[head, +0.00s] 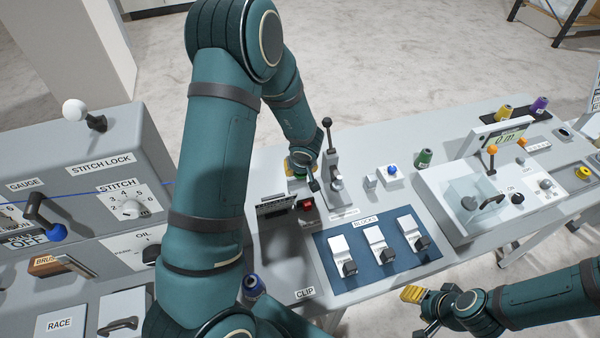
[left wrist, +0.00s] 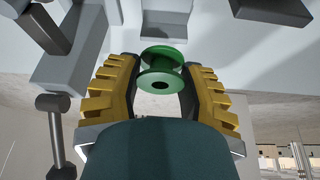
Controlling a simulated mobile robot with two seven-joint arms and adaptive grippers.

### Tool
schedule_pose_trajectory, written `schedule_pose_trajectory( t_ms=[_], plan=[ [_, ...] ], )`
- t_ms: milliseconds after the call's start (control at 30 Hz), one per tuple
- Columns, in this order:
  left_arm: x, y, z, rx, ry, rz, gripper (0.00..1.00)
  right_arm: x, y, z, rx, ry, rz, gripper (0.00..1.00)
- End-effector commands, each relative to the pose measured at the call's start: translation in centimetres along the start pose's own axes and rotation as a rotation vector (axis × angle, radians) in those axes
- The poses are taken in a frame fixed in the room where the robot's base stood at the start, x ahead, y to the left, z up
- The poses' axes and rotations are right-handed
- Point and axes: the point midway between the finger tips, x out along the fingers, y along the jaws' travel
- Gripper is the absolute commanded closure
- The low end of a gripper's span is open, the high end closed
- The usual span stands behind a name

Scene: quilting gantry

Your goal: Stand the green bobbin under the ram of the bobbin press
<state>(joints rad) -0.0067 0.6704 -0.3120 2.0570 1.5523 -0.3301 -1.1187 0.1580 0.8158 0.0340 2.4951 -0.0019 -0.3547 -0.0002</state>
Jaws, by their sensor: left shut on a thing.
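The green bobbin (left wrist: 162,72) is in the left wrist view, between the yellow-padded fingers of my left gripper (left wrist: 160,88), which is shut on it. Its two flanges and the dark hole in one end show. In the head view my left gripper (head: 300,168) is just left of the bobbin press (head: 334,168), a grey upright with a black-knobbed lever; the arm hides the bobbin there. Whether the bobbin touches the press or its base I cannot tell. My right gripper (head: 420,305) is off the table's front edge, at lower right; its fingers are partly hidden.
A green thread spool (head: 424,158) stands on the table right of a blue button box (head: 392,175). The blue BLOCKS panel (head: 378,272) lies in front of the press. A red switch (head: 307,205) is close below my left gripper. A grey machine (head: 470,205) stands at right.

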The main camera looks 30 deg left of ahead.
Motion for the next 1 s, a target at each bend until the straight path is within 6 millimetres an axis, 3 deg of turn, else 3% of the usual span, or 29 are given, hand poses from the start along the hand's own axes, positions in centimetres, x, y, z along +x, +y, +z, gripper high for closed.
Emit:
schedule_pose_trajectory(
  t_ms=[167, 400, 600, 767, 1000],
  plan=[
    [-1.7, 0.9, 0.1, 0.044, -0.004, 0.019, 0.73, 0.2, 0.1, 0.1, 0.001, -0.002, 0.0, 0.53],
    [-6.0, 5.7, 2.4, 0.305, -0.01, 0.128, 0.73, 0.2, 0.1, 0.1, 0.001, -0.001, 0.001, 0.53],
    [-8.6, 8.3, 4.1, 0.473, -0.004, 0.197, 0.73, 0.3, 0.1, 0.1, 0.001, -0.001, 0.001, 0.53],
    [-8.4, 8.7, 4.8, 0.512, -0.001, 0.209, 0.73, 0.2, 0.1, 0.1, 0.001, -0.001, 0.0, 0.53],
    [-5.7, 8.6, 5.9, 0.511, -0.007, 0.208, 0.73, 0.3, 0.1, 0.1, 0.001, -0.001, 0.0, 0.53]
  ],
)
